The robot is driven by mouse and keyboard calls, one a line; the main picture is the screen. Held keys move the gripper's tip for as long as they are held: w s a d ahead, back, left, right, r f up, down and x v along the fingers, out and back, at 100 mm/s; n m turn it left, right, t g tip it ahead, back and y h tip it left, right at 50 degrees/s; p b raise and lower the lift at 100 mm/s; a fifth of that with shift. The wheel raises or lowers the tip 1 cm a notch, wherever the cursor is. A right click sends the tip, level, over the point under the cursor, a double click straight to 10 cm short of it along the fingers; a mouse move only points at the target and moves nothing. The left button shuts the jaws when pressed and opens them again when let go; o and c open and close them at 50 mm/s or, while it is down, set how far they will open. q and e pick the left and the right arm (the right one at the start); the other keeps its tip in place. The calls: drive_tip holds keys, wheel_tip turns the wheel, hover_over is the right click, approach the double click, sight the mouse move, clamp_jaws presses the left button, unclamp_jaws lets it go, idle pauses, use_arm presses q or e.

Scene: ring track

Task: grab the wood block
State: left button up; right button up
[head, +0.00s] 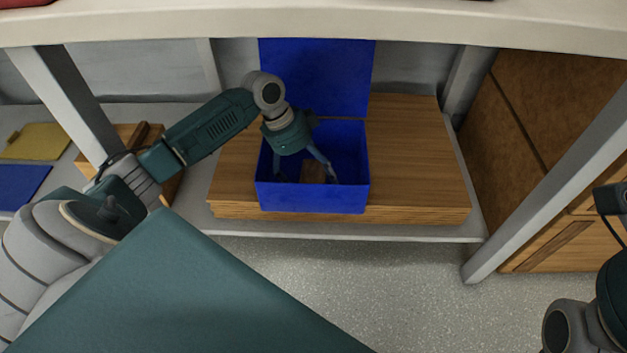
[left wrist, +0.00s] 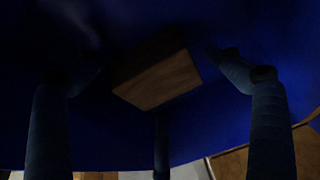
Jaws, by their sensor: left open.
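The wood block (head: 313,171) lies inside an open blue box (head: 312,199), partly hidden by the fingers in the head view. In the left wrist view the wood block (left wrist: 158,80) is a brown rectangular piece against the dark blue interior. My left gripper (head: 306,178) reaches down into the box with its fingers spread around the block. In the left wrist view the fingers of my left gripper (left wrist: 160,85) stand apart on either side of the block, with visible gaps. My right gripper is not in view; only part of my right arm shows at the right edge.
The blue box's lid (head: 315,80) stands raised at the back. The box rests on a stack of wooden boards (head: 420,160) on a grey shelf (head: 350,231). A white tabletop (head: 400,25) overhangs above, and grey posts (head: 560,190) stand either side. A wooden cabinet (head: 550,100) is at right.

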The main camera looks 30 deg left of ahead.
use_arm(q)
drive_tip(key=shift+c, duration=0.3)
drive_tip(key=c, duration=1.3)
